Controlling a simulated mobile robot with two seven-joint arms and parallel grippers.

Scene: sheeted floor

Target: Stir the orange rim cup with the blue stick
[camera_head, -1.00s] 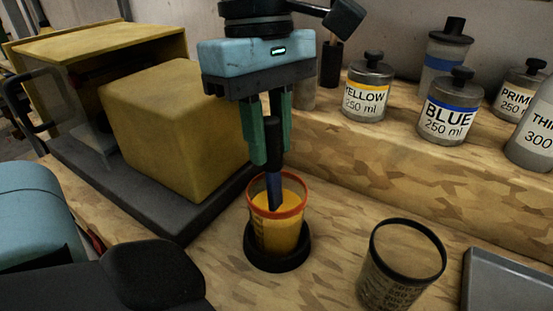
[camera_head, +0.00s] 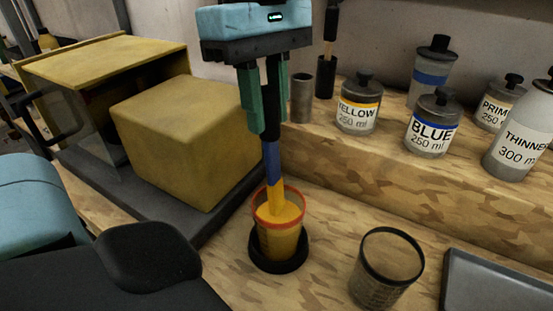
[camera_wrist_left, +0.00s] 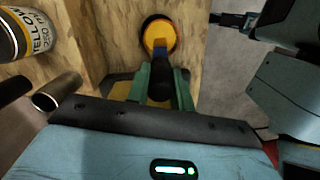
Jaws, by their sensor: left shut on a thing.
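My left gripper (camera_head: 266,122) is shut on the black handle of the blue stick (camera_head: 271,160) and holds it nearly upright above the orange rim cup (camera_head: 277,242). The stick's lower part is coated yellow, and its tip is inside the cup's mouth. The cup is clear, holds yellow-orange paint, and stands upright in a black ring (camera_head: 278,266). In the left wrist view the cup (camera_wrist_left: 158,35) is seen beyond the fingers, with the stick (camera_wrist_left: 160,62) over it. My right gripper is not clearly visible in any view.
An empty dark-rimmed cup (camera_head: 386,268) stands to the right, beside a grey tray (camera_head: 500,285). Several labelled containers, including the yellow can (camera_head: 358,105) and blue can (camera_head: 431,125), stand on the raised shelf. A large yellow block (camera_head: 185,140) is close on the left.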

